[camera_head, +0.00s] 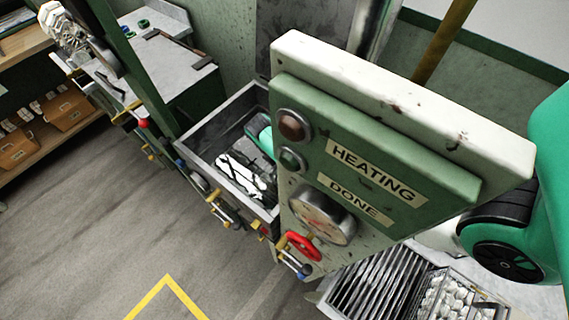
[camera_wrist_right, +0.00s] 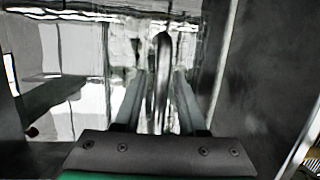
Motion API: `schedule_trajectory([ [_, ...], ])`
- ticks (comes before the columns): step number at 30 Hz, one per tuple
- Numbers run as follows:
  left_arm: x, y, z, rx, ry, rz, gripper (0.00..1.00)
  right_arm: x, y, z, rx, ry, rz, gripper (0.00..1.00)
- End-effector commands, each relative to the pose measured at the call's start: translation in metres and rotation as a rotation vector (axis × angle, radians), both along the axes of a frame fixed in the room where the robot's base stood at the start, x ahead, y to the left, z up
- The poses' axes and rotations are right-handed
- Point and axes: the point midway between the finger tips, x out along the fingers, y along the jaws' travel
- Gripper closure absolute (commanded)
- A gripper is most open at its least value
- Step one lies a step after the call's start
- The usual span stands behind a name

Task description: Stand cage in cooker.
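The cooker is probably the grey metal basin (camera_head: 187,148) left of the green panel (camera_head: 380,150) marked HEATING and DONE. A wire cage (camera_head: 478,304) with white cocoons is at the bottom right, partly cut off by the frame. My right arm runs in from the right and passes behind the panel; its teal wrist shows over the basin. In the right wrist view, my right gripper (camera_wrist_right: 160,85) has its fingers on either side of an upright metal rod or handle (camera_wrist_right: 163,70). Whether they touch it is unclear. My left gripper is out of view.
The tall panel hides part of the basin and my right arm. It carries lamps, a gauge (camera_head: 321,214) and a red valve handle (camera_head: 303,246). A slatted metal rack (camera_head: 375,285) stands beside the cocoons. Grey floor lies open at left, with shelves beyond.

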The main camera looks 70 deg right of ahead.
Motion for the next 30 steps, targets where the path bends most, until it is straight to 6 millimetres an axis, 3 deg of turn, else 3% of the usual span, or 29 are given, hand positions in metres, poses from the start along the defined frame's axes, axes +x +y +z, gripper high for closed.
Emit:
schedule_trajectory([
  [9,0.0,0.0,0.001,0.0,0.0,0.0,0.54,0.0,0.0,0.001,0.0,0.0,0.0,0.54],
  [14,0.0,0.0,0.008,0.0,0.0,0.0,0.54,0.003,0.001,0.014,-0.002,-0.002,0.001,0.54],
  [17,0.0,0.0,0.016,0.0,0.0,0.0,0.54,0.007,0.005,0.032,-0.001,-0.005,0.001,0.54],
  [24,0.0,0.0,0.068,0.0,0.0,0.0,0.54,0.019,0.016,0.095,0.0,-0.002,0.001,0.54],
  [30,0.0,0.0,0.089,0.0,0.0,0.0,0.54,0.026,0.022,0.119,-0.001,0.001,0.001,0.54],
])
